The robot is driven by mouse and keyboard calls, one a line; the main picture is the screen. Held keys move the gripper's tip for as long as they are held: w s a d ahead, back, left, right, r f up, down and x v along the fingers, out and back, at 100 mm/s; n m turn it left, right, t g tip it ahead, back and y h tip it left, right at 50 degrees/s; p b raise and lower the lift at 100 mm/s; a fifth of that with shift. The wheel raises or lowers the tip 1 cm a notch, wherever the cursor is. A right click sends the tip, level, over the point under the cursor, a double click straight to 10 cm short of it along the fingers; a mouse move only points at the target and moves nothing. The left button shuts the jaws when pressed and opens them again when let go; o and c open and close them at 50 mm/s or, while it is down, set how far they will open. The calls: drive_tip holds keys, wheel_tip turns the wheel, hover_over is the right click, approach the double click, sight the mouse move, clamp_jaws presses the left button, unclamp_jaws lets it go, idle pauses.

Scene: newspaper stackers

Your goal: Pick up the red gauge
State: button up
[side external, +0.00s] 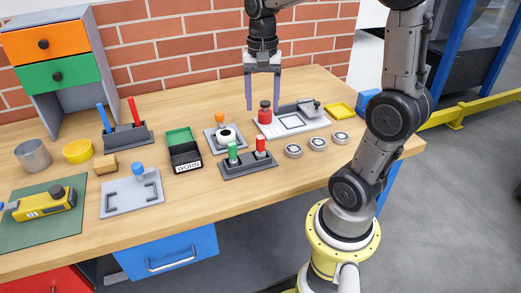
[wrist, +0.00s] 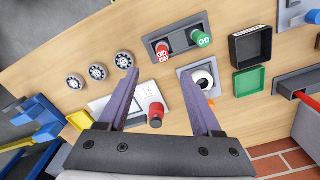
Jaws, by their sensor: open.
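The red gauge (side external: 260,146) stands upright in a dark grey two-place holder (side external: 236,171), with a green gauge (side external: 232,153) to its left. In the wrist view the red gauge (wrist: 162,50) shows beyond the fingertips, with the green gauge (wrist: 201,38) to its right. My gripper (side external: 263,104) is open and empty, pointing down above the back of the bench, behind the red gauge and apart from it. In the wrist view my gripper's fingers (wrist: 160,75) are spread wide, with nothing held between them.
Several metal rings (side external: 293,151) lie right of the holder. A black box (side external: 186,160) is to its left.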

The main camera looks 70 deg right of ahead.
sight(260, 137)
wheel_tip(260, 137, down, 8)
drive_tip(key=shift+r, duration=0.15)
drive_tip(key=shift+w+d+f, duration=0.1)
drive_tip(key=shift+w+f, duration=0.05)
drive_tip(key=shift+f, duration=1.2)
drive_tip(key=shift+w+f, duration=0.15)
drive_tip(key=shift+f, duration=1.2)
clamp_jaws()
